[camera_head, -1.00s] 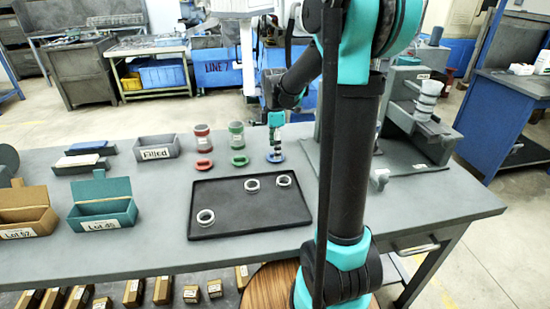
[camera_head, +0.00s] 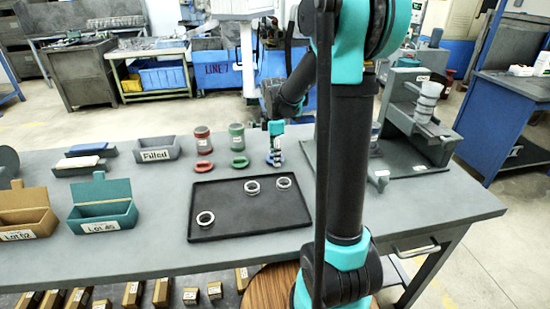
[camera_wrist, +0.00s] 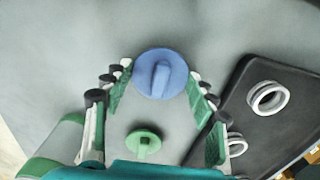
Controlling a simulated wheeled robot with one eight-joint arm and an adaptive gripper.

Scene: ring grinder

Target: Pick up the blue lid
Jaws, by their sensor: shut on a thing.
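The blue lid (camera_wrist: 160,73) is a round disc with a raised bar grip, between the tips of my gripper (camera_wrist: 162,84) in the wrist view. In the head view, the blue lid (camera_head: 275,161) shows at table height under my gripper (camera_head: 276,150), partly covered by the fingers. My gripper points down and is shut on the lid. I cannot tell whether the lid still touches the table.
A green lid (camera_head: 240,162) and red lid (camera_head: 203,167) lie to the left, with green (camera_head: 236,136) and red (camera_head: 202,140) jars behind. A black tray (camera_head: 225,188) with three metal rings lies in front. A grey fixture (camera_head: 410,120) stands right.

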